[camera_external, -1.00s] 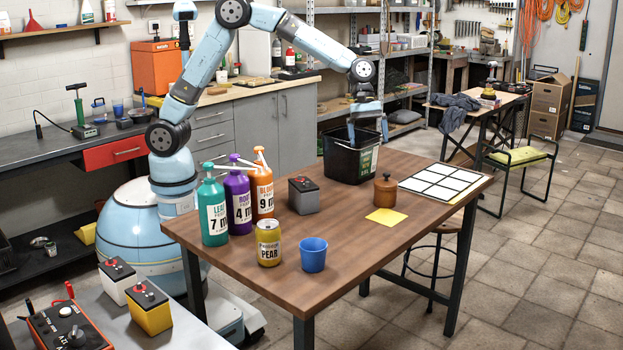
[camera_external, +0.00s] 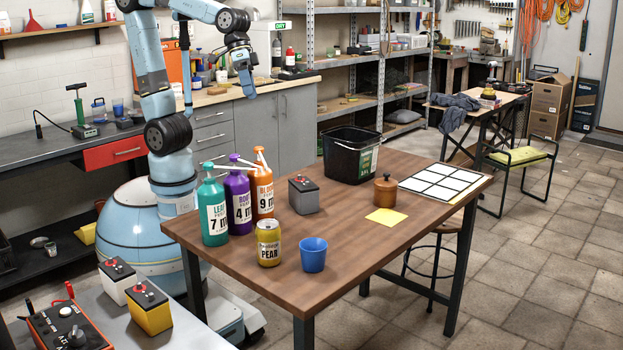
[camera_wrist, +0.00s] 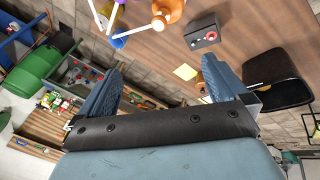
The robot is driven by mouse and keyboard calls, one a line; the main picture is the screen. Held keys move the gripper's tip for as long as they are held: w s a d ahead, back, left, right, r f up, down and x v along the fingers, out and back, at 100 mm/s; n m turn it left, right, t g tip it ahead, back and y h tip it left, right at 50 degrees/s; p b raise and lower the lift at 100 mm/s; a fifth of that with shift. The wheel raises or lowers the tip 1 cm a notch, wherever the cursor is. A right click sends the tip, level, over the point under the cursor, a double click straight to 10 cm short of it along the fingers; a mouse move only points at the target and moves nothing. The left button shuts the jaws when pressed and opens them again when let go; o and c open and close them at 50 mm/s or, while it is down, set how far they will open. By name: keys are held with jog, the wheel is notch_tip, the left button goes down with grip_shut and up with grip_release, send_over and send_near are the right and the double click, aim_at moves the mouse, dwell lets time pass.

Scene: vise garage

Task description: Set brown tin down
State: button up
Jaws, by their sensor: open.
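A brown round tin (camera_external: 385,191) with a knobbed lid stands upright on the wooden table, behind a yellow square sheet (camera_external: 386,216) and left of a white gridded board (camera_external: 440,183). A black bin (camera_external: 352,160) stands at the table's back edge; its floor is hidden. My gripper (camera_external: 246,92) is raised behind the table, left of the bin and well apart from the tin. In the wrist view its two fingers (camera_wrist: 165,75) are spread with nothing held between them.
Teal (camera_external: 214,215), purple (camera_external: 237,200) and orange (camera_external: 262,190) spray bottles stand at the table's left. Near them are a grey battery (camera_external: 304,195), a pear can (camera_external: 268,245) and a blue cup (camera_external: 313,257). The table's front right is clear.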

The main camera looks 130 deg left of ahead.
jog(key=s+d+f+m, duration=0.1)
jog(key=s+d+m, duration=0.1)
jog(key=s, duration=0.3)
jog(key=s+d+m, duration=0.2)
jog(key=s+m, duration=0.2)
jog(key=s, duration=0.1)
jog(key=s+d+f+m+t, duration=0.1)
jog(key=s+d+m, duration=0.1)
jog(key=s, duration=0.3)
jog(key=shift+s+f+m+y, duration=0.3)
jog(key=shift+s+m, duration=0.05)
jog(key=shift+m, duration=0.15)
